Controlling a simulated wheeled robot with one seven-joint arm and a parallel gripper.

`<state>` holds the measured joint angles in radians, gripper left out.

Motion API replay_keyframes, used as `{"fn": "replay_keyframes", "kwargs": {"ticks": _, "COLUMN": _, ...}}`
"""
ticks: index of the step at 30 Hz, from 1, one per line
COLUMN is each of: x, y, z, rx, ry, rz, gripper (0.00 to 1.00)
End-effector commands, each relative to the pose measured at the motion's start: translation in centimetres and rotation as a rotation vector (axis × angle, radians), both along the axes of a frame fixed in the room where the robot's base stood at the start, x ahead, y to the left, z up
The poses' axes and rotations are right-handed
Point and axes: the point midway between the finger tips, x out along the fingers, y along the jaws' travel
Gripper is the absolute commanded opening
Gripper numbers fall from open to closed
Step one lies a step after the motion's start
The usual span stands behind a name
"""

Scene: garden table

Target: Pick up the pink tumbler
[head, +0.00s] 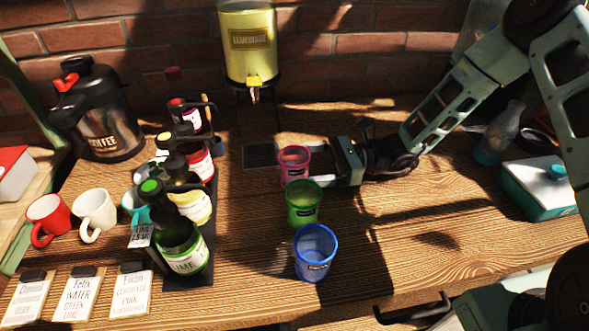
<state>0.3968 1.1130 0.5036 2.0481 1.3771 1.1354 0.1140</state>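The pink tumbler (294,166) stands upright on the wooden table, below and right of the drink dispenser. My gripper (316,171) reaches in low from the right, with its fingers level with the tumbler's right side. One finger shows on the near side, close to the tumbler. The far finger is not clear, so I cannot tell whether the fingers press on the tumbler. The green tumbler (304,206) stands just in front, and its rim overlaps the view of the pink tumbler's base.
A blue tumbler (315,254) stands nearer the front edge. A rack of bottles (181,247) is to the left, with mugs (95,212) beyond. The yellow dispenser (249,45) is behind. A teal box (543,187) sits at right. The table right of the tumblers is clear.

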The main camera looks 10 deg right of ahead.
Motion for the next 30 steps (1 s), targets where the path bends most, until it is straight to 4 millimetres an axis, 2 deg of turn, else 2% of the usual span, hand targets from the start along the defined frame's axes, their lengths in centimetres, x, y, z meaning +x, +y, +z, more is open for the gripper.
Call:
{"fn": "replay_keyframes", "kwargs": {"ticks": 5, "x": -0.2, "y": 2.7, "z": 0.8, "rx": 0.0, "ry": 0.002, "rz": 0.005, "gripper": 0.82}}
{"fn": "replay_keyframes", "kwargs": {"ticks": 9, "x": -0.1, "y": 4.3, "z": 0.6, "rx": 0.001, "ry": 0.002, "rz": 0.003, "gripper": 0.82}}
{"fn": "replay_keyframes", "kwargs": {"ticks": 18, "x": -0.1, "y": 4.7, "z": 0.4, "rx": 0.0, "ry": 0.0, "rz": 0.001, "gripper": 0.82}}
{"fn": "replay_keyframes", "kwargs": {"ticks": 23, "x": -0.1, "y": 4.7, "z": 0.4, "rx": 0.0, "ry": 0.0, "rz": 0.001, "gripper": 0.38}}
{"fn": "replay_keyframes", "kwargs": {"ticks": 24, "x": -0.1, "y": 4.7, "z": 0.4, "rx": 0.0, "ry": 0.0, "rz": 0.001, "gripper": 0.34}}
{"fn": "replay_keyframes", "kwargs": {"ticks": 30, "x": -0.1, "y": 4.7, "z": 0.5, "rx": 0.001, "ry": 0.0, "rz": 0.001, "gripper": 0.34}}
